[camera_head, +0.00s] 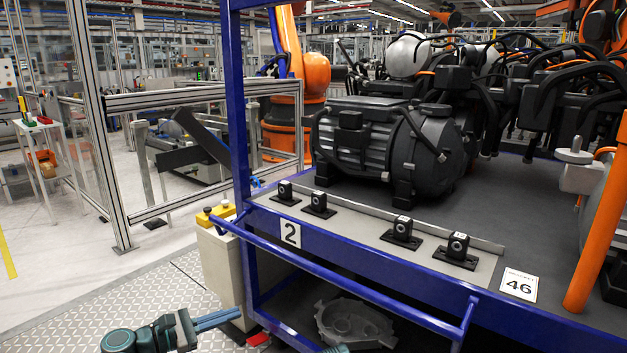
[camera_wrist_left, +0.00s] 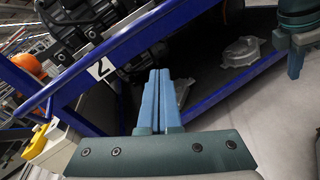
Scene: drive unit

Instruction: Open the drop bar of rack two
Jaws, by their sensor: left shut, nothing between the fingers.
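Rack two (camera_head: 240,120) is a blue frame with a white "2" plate (camera_head: 290,233) on its front edge. Its drop bar (camera_head: 345,285) is a blue rail across the front, below the plate. The bar's left end is at a yellow-topped post (camera_head: 220,212), its right end at a bracket near the lower right. The yellow part (camera_wrist_left: 38,142) also shows at the left of the left wrist view. My left gripper (camera_head: 215,319) is shut and empty, in front of and below the bar's left part, apart from it. Its blue fingers (camera_wrist_left: 163,100) point towards the rack.
Black mounts (camera_head: 400,233) and a dark motor unit (camera_head: 390,145) sit on the rack's upper deck. A grey casting (camera_head: 352,322) lies on the lower shelf. A sign "46" (camera_head: 519,285) and an orange post (camera_head: 600,220) are at right. Metal floor plate (camera_head: 130,300) is clear at left.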

